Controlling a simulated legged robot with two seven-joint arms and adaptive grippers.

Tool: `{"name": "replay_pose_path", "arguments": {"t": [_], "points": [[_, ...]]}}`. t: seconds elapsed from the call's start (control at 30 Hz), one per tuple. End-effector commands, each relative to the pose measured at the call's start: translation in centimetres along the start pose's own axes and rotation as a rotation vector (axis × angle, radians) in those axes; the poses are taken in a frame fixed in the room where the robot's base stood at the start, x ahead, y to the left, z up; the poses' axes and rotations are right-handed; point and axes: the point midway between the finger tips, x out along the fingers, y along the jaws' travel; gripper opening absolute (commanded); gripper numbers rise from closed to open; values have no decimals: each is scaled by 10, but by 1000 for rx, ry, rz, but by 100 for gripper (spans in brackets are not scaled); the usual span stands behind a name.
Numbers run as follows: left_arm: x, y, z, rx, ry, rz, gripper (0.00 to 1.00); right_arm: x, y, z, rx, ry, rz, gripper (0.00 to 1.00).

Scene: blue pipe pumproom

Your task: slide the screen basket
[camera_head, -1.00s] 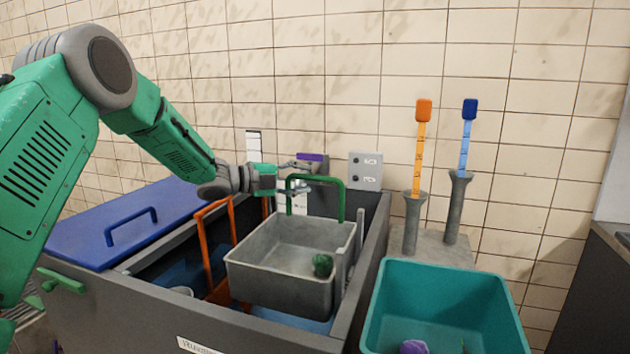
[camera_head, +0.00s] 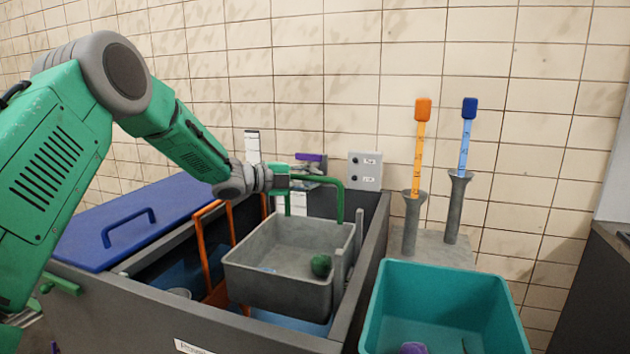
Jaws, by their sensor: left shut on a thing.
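The screen basket (camera_head: 288,262) is a grey open box with a green handle (camera_head: 341,190) at its back. It sits inside the dark grey tank (camera_head: 366,262), at the tank's right side. A dark green lump (camera_head: 321,265) lies in the basket, with a small light blue patch beside it. My left gripper (camera_head: 294,184) is at the left top corner of the handle and is shut on it. Its fingertips are small and partly hidden there. My right gripper is not in view.
An orange frame (camera_head: 206,252) stands in the tank left of the basket. A blue lid (camera_head: 110,222) with a handle covers the tank's left part. A teal bin (camera_head: 448,300) stands at the right front. Orange (camera_head: 420,150) and blue (camera_head: 466,140) handled tools stand upright in grey holders behind it.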

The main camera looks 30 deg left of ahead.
Motion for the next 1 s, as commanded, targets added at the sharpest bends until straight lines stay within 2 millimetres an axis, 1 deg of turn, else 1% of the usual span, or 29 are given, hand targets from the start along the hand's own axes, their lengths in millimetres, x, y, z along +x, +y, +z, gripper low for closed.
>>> {"name": "replay_pose_path", "arguments": {"t": [0.03,0.23,0.37,0.47,0.57,0.67,0.7,0.77,0.8,1.0], "points": [[-5,4,5,-4,-14,8,0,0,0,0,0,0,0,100],[-5,7,3,-2,-13,8,0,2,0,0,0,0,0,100],[-4,22,4,-3,-10,12,0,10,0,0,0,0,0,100],[-1,42,6,-4,-9,14,0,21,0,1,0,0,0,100],[2,70,9,-4,-7,16,0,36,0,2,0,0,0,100],[6,102,13,-4,-5,18,0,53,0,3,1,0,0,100],[8,116,15,-3,-6,18,0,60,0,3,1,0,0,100],[11,135,17,-3,-4,18,0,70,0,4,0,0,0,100],[12,149,19,-4,-5,18,0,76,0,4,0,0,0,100],[20,206,27,-2,-3,18,0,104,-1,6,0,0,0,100]]}}
